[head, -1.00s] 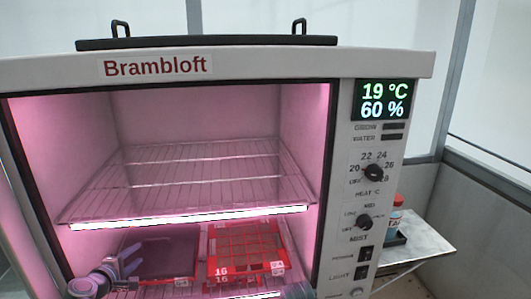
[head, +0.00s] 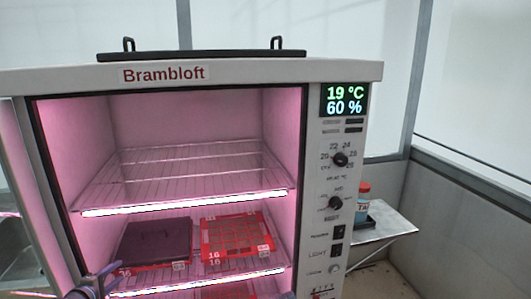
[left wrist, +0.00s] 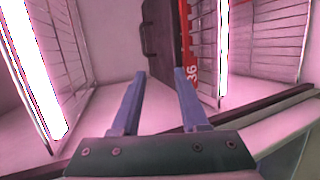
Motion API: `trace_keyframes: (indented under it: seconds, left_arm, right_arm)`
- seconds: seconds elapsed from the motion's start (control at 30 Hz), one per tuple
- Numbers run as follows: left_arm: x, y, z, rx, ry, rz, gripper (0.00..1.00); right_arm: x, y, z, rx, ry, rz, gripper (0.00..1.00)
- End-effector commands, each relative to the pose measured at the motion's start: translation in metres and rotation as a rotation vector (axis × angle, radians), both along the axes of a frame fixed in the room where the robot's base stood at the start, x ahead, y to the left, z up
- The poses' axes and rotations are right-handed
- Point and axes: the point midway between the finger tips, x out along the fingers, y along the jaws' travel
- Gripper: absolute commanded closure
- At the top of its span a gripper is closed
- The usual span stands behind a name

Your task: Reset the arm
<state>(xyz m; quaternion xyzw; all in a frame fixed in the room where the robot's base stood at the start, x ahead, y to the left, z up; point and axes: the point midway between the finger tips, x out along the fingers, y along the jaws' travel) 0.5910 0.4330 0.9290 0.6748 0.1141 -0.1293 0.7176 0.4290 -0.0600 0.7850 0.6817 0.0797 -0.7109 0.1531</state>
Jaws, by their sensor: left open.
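My left gripper (head: 100,282) is at the lower left of the head view, in front of the open Brambloft cabinet (head: 245,75). Its two bluish fingers also show in the left wrist view (left wrist: 160,82), apart with nothing between them. A red tray under a dark cover (head: 155,242) and a red tray with a grid of cells (head: 236,236) sit side by side on the lower rack. The dark cover with its handle also shows in the left wrist view (left wrist: 160,35), beyond the fingers and not touched. My right gripper is not seen.
An empty upper rack (head: 185,175) spans the cabinet above the trays. More red shows below the lower rack. The control panel (head: 338,200) is on the right, reading 19 °C and 60 %. A red-capped bottle (head: 363,197) stands on a side table (head: 385,225).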

Motion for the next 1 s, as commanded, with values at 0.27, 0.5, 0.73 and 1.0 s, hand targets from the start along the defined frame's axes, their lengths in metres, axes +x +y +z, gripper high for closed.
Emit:
trace_keyframes:
  seconds: [0.27,0.5,0.73,1.0]
  left_arm:
    - [0.008,-0.041,-0.006,0.061,0.059,-0.114,0.56]
    - [0.013,-0.096,-0.016,0.155,0.141,-0.276,0.56]
    - [0.004,-0.182,-0.033,0.321,0.275,-0.553,0.56]
    - [-0.057,-0.307,-0.057,0.685,0.526,-1.078,0.56]
  right_arm:
    - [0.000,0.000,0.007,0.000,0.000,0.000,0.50]
    - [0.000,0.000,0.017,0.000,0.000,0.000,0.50]
    - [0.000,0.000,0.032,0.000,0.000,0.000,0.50]
    - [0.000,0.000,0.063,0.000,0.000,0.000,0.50]
